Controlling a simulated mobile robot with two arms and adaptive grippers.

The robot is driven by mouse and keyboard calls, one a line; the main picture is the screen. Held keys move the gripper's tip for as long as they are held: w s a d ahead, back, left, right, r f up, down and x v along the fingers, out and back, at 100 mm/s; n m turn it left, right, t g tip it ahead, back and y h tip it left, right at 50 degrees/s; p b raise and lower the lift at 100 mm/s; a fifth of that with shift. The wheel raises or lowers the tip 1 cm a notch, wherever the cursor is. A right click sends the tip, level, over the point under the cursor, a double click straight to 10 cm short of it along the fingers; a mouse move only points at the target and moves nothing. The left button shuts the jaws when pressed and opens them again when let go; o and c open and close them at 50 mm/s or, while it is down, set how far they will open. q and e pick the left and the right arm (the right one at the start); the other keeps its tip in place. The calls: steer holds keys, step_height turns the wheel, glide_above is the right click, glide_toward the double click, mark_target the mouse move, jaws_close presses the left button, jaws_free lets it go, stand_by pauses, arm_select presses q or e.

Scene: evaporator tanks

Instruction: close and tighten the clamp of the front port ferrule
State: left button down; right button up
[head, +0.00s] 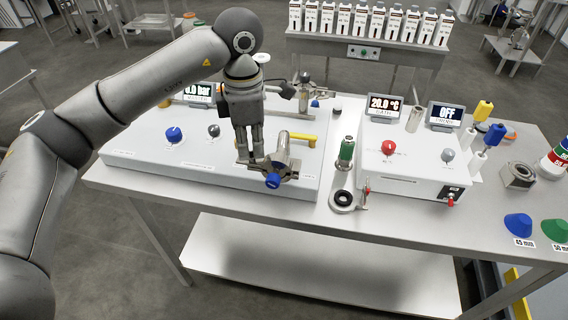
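The front port (282,151) is a short metal fitting near the front of the white unit's top, with a metal clamp (285,166) around it. A blue knob (272,181) sits at the clamp's front. My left gripper (249,157) points down just left of the port, with its fingertips close to or touching the clamp's left side. Its fingers look close together, but I cannot tell whether anything is between them. The ferrule joint and the clamp's far side are partly hidden. My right gripper is not in view.
A second metal fitting (304,92) stands behind, with a yellow handle (301,136) between. A green-topped cylinder (346,150) and a black ring (343,200) stand right of the port. The white control box (392,182) is farther right. The table's front strip is clear.

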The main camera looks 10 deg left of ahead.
arm_select(q)
steer(key=shift+m+b, duration=0.3)
steer(key=shift+m, duration=0.8)
steer(key=shift+m+b, duration=0.3)
steer(key=shift+b, duration=0.15)
steer(key=shift+m, duration=0.8)
